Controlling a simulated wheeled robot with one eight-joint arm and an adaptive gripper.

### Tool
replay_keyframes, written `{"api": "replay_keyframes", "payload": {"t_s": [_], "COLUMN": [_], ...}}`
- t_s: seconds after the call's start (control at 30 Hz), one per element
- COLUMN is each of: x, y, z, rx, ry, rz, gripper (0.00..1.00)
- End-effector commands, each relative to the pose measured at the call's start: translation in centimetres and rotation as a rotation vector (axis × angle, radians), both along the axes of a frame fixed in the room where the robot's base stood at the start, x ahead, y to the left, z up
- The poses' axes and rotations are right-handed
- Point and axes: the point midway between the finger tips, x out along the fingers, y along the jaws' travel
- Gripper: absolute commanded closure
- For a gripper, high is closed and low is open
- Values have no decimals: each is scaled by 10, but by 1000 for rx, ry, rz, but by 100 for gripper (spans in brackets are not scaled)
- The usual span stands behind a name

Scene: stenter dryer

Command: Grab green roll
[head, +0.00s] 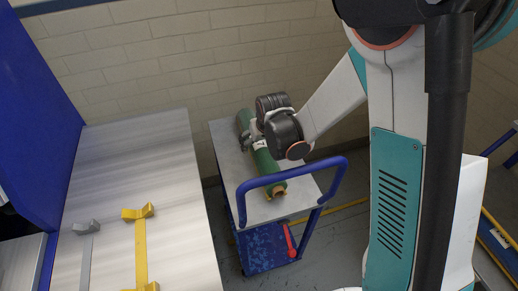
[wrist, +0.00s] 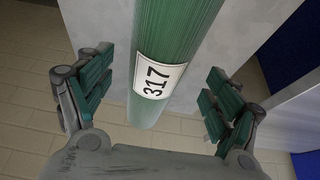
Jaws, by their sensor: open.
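The green roll (head: 262,160) lies lengthwise on the grey top of a small cart (head: 291,196) in the head view. An orange-brown core end shows at its near end. In the wrist view the green roll (wrist: 178,50) runs between my open fingers and carries a white label (wrist: 158,77) reading 317. My gripper (head: 258,138) is at the roll's far half in the head view, partly hidden by my wrist. In the wrist view my gripper (wrist: 160,97) has green-padded fingers on both sides of the roll, with visible gaps to it.
A large metal table (head: 140,190) with yellow brackets (head: 140,212) stands at left. A brick wall (head: 170,60) is behind.

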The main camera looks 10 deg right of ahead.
Motion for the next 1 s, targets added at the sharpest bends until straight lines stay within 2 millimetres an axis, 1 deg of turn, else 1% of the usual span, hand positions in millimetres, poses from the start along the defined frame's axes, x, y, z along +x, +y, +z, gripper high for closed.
{"api": "replay_keyframes", "payload": {"t_s": [0.3, 0.4, 0.57, 0.6, 0.67, 0.7, 0.77, 0.8, 0.87, 0.9, 1.0], "x": [18, 20, 20, 20, 20, 20, 20, 20, 20, 20, 20], "y": [1, 2, 2, 2, 2, 2, 2, 2, 2, 2, 2], "z": [-40, -44, -43, -43, -43, -43, -43, -43, -43, -43, -42], "rx": [0, 0, 0, 0, 0, 0, 0, 0, 0, 0, 0], "ry": [0, 0, 0, 0, 0, 0, 0, 0, 0, 0, -1], "rz": [0, 0, 0, 0, 0, 0, 0, 0, 0, 0, 0], "gripper": [17, 17, 17, 19, 33, 42, 55, 64, 78, 87, 87]}}
